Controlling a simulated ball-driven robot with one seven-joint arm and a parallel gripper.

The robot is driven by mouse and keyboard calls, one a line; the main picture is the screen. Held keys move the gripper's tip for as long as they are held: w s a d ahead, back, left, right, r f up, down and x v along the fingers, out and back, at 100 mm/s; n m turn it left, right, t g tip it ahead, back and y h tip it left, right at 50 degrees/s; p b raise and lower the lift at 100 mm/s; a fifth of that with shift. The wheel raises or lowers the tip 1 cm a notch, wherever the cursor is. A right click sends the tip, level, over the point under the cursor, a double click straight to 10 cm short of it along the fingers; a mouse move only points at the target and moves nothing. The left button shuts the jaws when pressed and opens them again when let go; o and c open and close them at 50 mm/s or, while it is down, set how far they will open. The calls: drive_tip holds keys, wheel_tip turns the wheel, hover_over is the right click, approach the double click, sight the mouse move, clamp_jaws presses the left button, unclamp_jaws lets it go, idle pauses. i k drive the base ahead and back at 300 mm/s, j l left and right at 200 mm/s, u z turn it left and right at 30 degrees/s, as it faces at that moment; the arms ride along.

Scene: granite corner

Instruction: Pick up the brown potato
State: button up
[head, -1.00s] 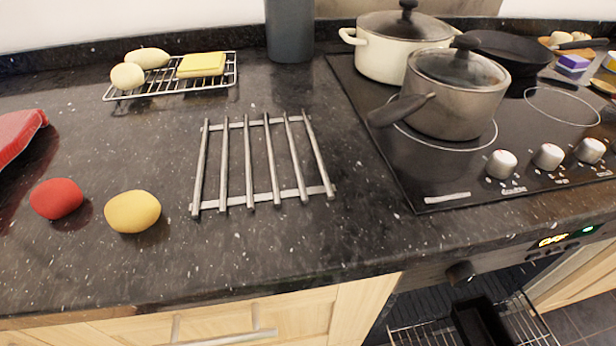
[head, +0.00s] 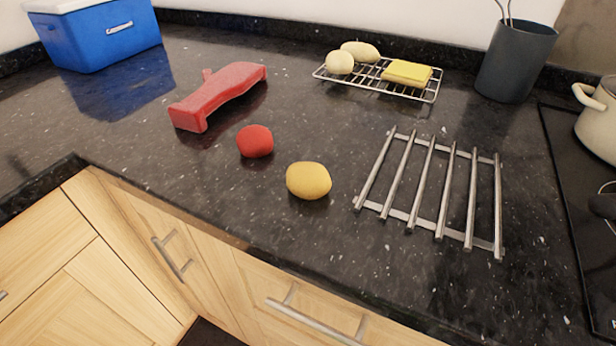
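I see no plainly brown potato in the head view. A yellow, potato-shaped item (head: 308,181) lies on the dark granite counter near its front edge. A round red item (head: 255,141) lies just to its left and a little farther back. Two pale cream, potato-like items, one oval (head: 360,50) and one rounder (head: 340,63), sit on a small wire rack (head: 437,91) at the back. My gripper is not in view.
A yellow sponge-like block (head: 407,73) shares the wire rack. A metal slatted trivet (head: 430,190) lies right of the yellow item. A red object (head: 218,95), blue cool box (head: 105,35), grey utensil pot (head: 515,60) and cream pot (head: 598,120) stand around. The counter's front left is clear.

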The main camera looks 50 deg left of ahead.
sight(306, 180)
drive_tip(key=j+u, duration=0.25)
drive_tip(key=u, duration=0.15)
drive_tip(key=j+u, duration=0.25)
drive_tip(key=u, duration=0.15)
drive_tip(key=j+u, duration=0.25)
drive_tip(key=u, duration=0.15)
